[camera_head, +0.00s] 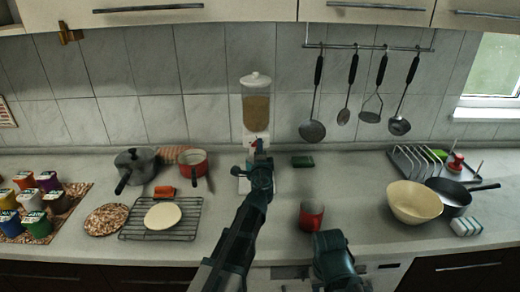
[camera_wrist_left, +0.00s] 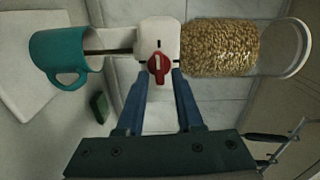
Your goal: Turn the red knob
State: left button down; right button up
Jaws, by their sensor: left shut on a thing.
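A clear dispenser (camera_head: 256,108) full of grain stands against the tiled wall, with a white valve block below it. In the left wrist view the red knob (camera_wrist_left: 158,68) sits on that white block (camera_wrist_left: 158,35). My left gripper (camera_wrist_left: 159,72) is shut on the red knob, one blue finger at each side. In the head view my left gripper (camera_head: 259,150) is at the dispenser's valve and covers most of it. A teal mug (camera_wrist_left: 66,57) is at the spout's outlet in the wrist view. My right arm (camera_head: 335,260) is low, near the red mug; its fingers cannot be made out.
A red mug (camera_head: 312,214) stands just beyond my right arm. A cream bowl (camera_head: 413,202) and dark pan (camera_head: 455,196) are at right. A cooling rack (camera_head: 190,231) and pots (camera_head: 137,164) are at left. A green block (camera_head: 302,161) lies right of the dispenser.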

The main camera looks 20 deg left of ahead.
pick_arm(q)
jog(key=shift+m, duration=0.3)
pick_arm(e)
jog(key=shift+f, duration=0.1)
pick_arm(q)
jog(key=c, duration=0.9)
grip_release()
jog(key=shift+s, duration=0.2)
